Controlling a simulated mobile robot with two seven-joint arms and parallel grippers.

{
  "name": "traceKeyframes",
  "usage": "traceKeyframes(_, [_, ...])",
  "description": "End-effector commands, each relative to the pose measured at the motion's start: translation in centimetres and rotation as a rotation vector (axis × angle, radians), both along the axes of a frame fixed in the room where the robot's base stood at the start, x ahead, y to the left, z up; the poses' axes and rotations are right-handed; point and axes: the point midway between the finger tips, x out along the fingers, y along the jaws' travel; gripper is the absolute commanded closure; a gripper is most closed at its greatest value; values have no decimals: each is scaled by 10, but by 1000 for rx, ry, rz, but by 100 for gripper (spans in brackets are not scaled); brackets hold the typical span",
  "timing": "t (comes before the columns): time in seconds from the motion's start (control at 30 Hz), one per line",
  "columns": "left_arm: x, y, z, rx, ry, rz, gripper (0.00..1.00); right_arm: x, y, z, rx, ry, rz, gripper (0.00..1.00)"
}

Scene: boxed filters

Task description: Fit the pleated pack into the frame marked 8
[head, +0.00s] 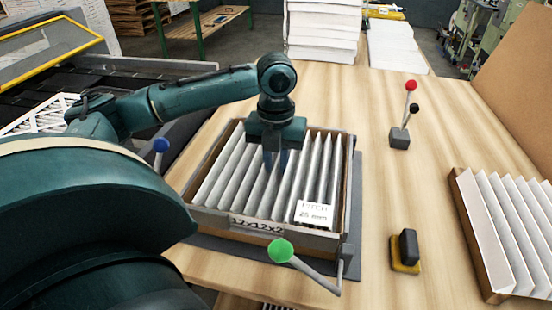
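A white pleated pack (238,178) lies inside a grey-edged frame (205,217) on the table, with a card reading "PITCH 25 mm" (314,213) on its front right. The frame's front label (257,226) reads "12x12x2"; I see no 8 on it. My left gripper (275,168) points down over the middle of the pleats. Its fingers look close together, but I cannot tell whether they are shut, touch the pleats or hold anything. Another white pleated pack (508,225) with a brown edge lies at the right. My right gripper is not in view.
A green-knobbed lever (281,250) is at the frame's front. A red-and-black-knobbed lever (400,138) and a black block on a yellow base (406,252) stand to the right. White stacks (322,30) are at the back. The table between the frame and right pack is mostly clear.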

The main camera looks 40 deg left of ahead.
Motion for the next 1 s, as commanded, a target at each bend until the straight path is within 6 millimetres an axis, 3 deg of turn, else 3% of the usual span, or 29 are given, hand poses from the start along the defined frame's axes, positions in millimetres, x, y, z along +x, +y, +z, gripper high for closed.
traceKeyframes(0.5, [0,0,25,0,0,-1,81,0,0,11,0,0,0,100])
traceKeyframes(1.0, [0,0,45,0,0,0,81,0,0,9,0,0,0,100])
